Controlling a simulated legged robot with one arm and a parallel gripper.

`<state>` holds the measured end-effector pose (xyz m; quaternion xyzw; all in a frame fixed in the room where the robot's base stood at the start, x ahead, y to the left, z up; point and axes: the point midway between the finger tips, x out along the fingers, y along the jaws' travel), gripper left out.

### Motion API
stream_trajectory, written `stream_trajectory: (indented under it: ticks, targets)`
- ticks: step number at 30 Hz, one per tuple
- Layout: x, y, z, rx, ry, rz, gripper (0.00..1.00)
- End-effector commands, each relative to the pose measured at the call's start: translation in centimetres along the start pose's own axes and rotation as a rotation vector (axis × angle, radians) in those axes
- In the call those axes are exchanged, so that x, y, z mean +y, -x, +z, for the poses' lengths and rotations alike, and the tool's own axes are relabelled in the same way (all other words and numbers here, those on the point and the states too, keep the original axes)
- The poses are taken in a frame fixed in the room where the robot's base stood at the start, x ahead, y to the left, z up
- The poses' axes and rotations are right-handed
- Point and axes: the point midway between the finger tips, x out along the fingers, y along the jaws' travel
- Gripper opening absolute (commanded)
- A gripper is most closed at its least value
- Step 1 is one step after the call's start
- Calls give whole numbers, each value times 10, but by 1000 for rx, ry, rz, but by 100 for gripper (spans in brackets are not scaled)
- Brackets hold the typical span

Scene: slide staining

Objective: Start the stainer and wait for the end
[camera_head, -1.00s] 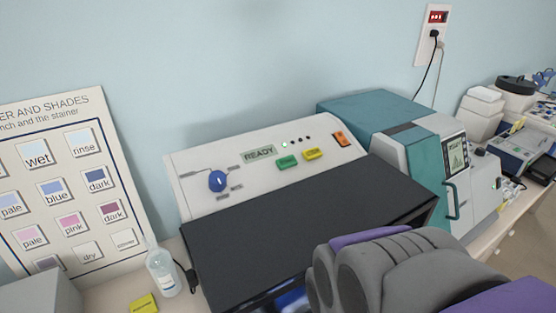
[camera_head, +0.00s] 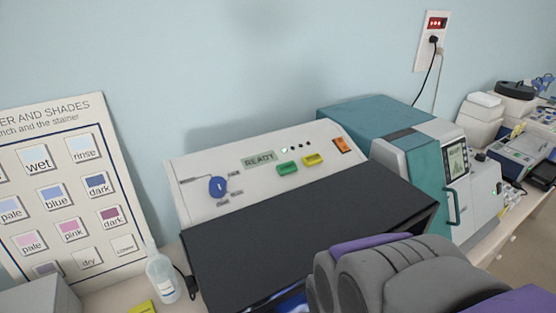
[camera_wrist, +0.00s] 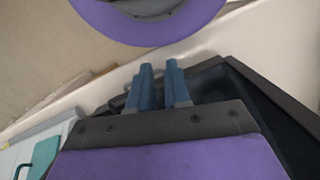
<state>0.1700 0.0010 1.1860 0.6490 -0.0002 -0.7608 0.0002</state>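The stainer has a pale sloped panel (camera_head: 205,173) with a READY display (camera_head: 258,160), a green button (camera_head: 288,168), a yellow button (camera_head: 313,160), an orange switch (camera_head: 342,145) and a blue knob (camera_head: 218,186). One small lamp beside the display glows green. A wide black cover (camera_head: 300,225) lies in front of the panel. My gripper (camera_wrist: 160,85) shows in the wrist view as two blue fingers with a narrow gap and nothing visible between them. It appears over the dark edge of a box-like body. In the head view my arm hides the gripper.
A shade chart (camera_head: 65,190) leans at the left, with a clear bottle (camera_head: 163,276) and a yellow block (camera_head: 141,307) by it. A teal and grey machine (camera_head: 425,160) stands right of the stainer. A wall socket (camera_head: 433,40) has a black cord.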

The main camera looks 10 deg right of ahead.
Motion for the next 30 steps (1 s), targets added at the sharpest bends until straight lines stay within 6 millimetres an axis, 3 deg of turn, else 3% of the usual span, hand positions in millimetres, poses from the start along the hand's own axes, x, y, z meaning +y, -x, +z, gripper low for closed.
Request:
stream_trajectory:
  ticks: [5, 30]
  targets:
    - [0, 0, 0, 0, 0, 0, 0]
    - [0, 0, 0, 0, 0, 0, 0]
